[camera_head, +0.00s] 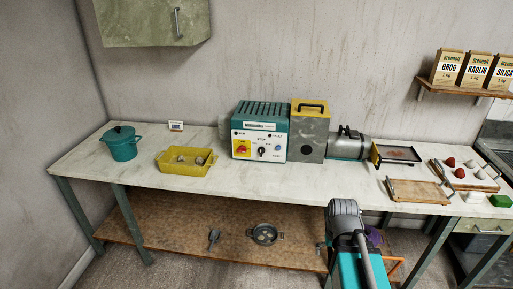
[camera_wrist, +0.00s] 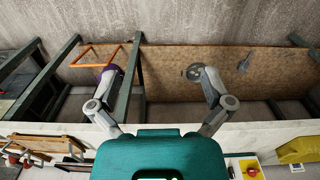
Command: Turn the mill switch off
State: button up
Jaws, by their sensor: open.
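The mill is a teal control box (camera_head: 260,112) with a grey and yellow housing (camera_head: 309,135) and a motor at its right, on the worktop. Its pale front panel has a red knob on a yellow plate (camera_head: 242,147) and a small black knob (camera_head: 262,151); the knobs' settings are too small to read. In the wrist view, the red knob (camera_wrist: 251,171) shows at the bottom right edge. My gripper (camera_wrist: 153,74) is open and empty, its two fingers spread wide, apart from the mill. In the head view my arm is at front right; the fingertips cannot be made out.
A yellow tray (camera_head: 186,163) and teal pot (camera_head: 121,144) stand left of the mill. A black tray (camera_head: 396,155), wooden board (camera_head: 418,190) and clay pieces lie right. A lower shelf (camera_head: 190,222) holds a round metal part (camera_head: 265,234). The worktop's front strip (camera_head: 270,181) is clear.

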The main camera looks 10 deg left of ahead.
aim_at(242, 149)
jog(key=k, duration=0.65)
jog(key=u, duration=0.55)
jog(key=i, duration=1.2)
